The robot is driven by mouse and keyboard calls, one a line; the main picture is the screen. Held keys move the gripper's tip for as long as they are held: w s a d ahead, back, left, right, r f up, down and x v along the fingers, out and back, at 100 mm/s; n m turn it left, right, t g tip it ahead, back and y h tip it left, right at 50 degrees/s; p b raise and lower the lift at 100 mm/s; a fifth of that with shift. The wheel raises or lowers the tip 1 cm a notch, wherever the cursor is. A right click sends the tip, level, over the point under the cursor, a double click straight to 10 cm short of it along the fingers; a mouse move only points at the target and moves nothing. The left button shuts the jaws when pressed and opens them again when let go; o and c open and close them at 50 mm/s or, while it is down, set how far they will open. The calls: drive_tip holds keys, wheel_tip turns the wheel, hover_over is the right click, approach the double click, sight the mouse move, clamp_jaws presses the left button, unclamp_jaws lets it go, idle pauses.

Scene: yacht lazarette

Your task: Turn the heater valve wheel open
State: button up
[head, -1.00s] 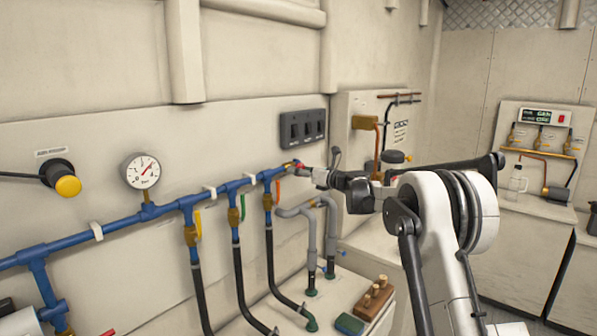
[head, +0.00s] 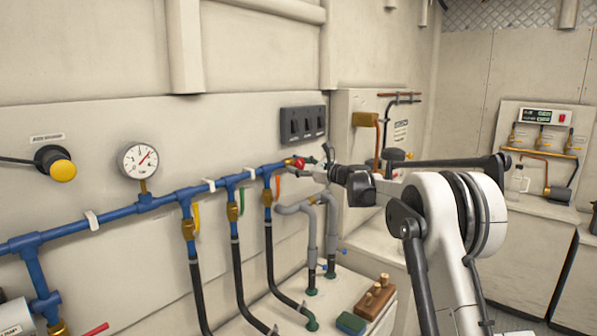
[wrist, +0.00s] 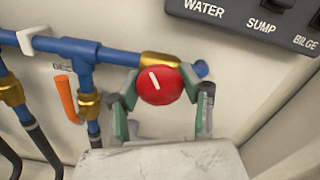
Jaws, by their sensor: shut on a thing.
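The red valve wheel (wrist: 160,86) has a white line on its face. It sits at the right end of the blue pipe (wrist: 112,54), by a brass fitting (wrist: 161,60). In the head view the wheel (head: 299,163) shows as a small red spot at the pipe's end. My gripper (wrist: 162,98) has its green-padded fingers on either side of the wheel and is shut on it. In the head view my gripper (head: 310,168) reaches the wheel from the right. The white line tilts, its top toward the left.
A dark switch panel (head: 303,125) is on the wall just above the wheel. An orange lever (wrist: 67,98) hangs left of it. Grey pipes (head: 312,225) and black hoses stand below. A pressure gauge (head: 138,161) is farther left.

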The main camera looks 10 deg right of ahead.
drive_tip(key=n+b, duration=0.1)
drive_tip(key=n, duration=0.3)
drive_tip(key=shift+f+n+b, duration=0.1)
drive_tip(key=shift+n+b, duration=0.2)
drive_tip(key=n+b, duration=0.1)
drive_tip(key=n, duration=0.2)
drive_tip(key=shift+n, duration=0.4)
drive_tip(key=n, duration=0.4)
drive_tip(key=shift+b, duration=0.4)
drive_tip(key=n, duration=0.5)
drive_tip(key=shift+b, duration=0.3)
drive_tip(key=n, duration=0.3)
drive_tip(key=shift+n, duration=0.3)
drive_tip(key=n, duration=0.3)
drive_tip(key=shift+n+b, duration=0.3)
drive_tip(key=n, duration=0.3)
drive_tip(key=shift+n, duration=2.1)
